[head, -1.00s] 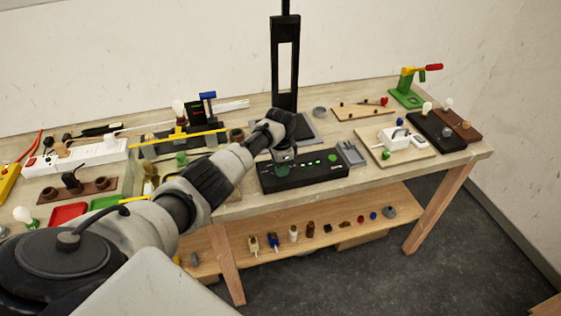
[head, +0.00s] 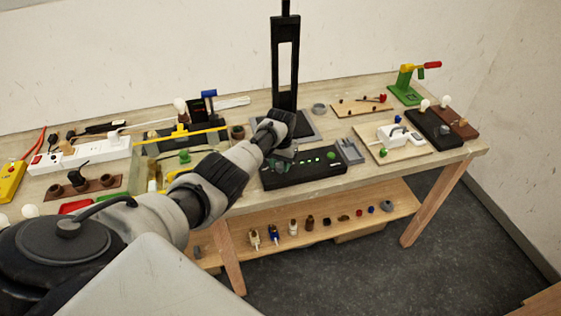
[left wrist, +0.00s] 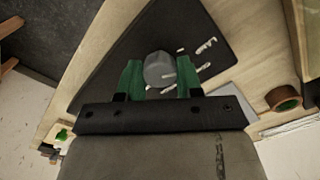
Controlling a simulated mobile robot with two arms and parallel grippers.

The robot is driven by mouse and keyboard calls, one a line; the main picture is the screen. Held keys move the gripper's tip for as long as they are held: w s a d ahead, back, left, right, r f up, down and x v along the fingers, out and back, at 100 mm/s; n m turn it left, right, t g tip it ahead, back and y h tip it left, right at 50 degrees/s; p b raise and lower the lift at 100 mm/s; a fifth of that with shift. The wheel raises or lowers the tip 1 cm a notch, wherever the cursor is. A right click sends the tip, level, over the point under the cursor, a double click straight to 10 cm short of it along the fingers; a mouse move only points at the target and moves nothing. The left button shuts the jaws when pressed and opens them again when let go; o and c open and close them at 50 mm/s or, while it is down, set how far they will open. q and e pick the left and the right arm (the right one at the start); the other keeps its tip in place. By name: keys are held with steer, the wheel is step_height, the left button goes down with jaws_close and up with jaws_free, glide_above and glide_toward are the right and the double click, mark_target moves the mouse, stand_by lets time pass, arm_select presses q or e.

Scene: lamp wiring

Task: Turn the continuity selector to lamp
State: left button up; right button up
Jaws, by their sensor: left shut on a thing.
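The black continuity box (head: 318,174) lies flat near the table's front edge, with a row of green lights and a round green part on its top. My left gripper (head: 281,161) points down over the left part of the box. In the left wrist view, its green fingertips (left wrist: 158,75) are on either side of a grey round knob (left wrist: 160,68) and shut on it. White marks (left wrist: 204,47) show on the black panel beside the knob; I cannot read them. The knob is hidden by my gripper in the head view. My right gripper is not in view.
A small grey holder (head: 351,152) stands just right of the box. A tall black stand (head: 285,95) rises behind it. A wooden board with a white fitting (head: 391,135) lies farther right. A shelf (head: 350,221) below holds several small parts.

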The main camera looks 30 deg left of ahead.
mark_target(281, 164)
arm_select(q)
steer(key=shift+w+n, duration=0.1)
steer(key=shift+n, duration=0.6)
steer(key=o, duration=0.9)
step_height(281, 164, up, 11)
steer(key=shift+f, duration=0.1)
stand_by(0.5)
